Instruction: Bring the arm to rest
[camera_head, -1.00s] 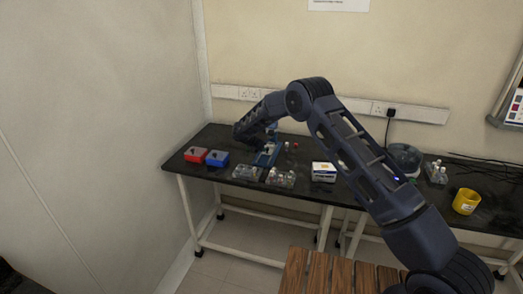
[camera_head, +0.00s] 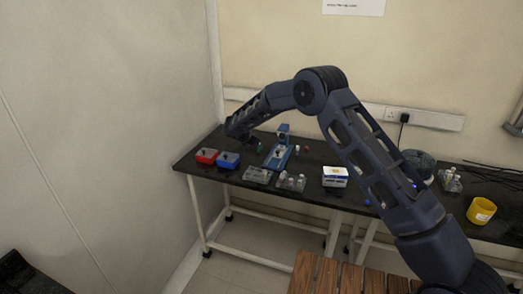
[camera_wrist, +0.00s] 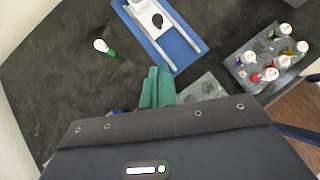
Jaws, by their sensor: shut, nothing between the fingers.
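My arm (camera_head: 375,150) reaches over the black bench, bent at a raised elbow, with its far end above the bench's left part. My gripper (camera_wrist: 157,74) shows in the wrist view as green fingers shut together with nothing between them. The fingertips are close to the lower edge of a blue stand (camera_wrist: 180,50) in that view; I cannot tell their height above the bench. The blue stand (camera_head: 279,155) stands clear of the arm in the head view. In the head view the fingers are hard to make out.
A red box (camera_head: 206,156) and a blue box (camera_head: 229,160) sit at the bench's left end. A rack of capped vials (camera_wrist: 270,58) and a lone white-and-green vial (camera_wrist: 104,47) are near my gripper. A white box (camera_head: 335,177) and yellow cup (camera_head: 481,211) stand further right.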

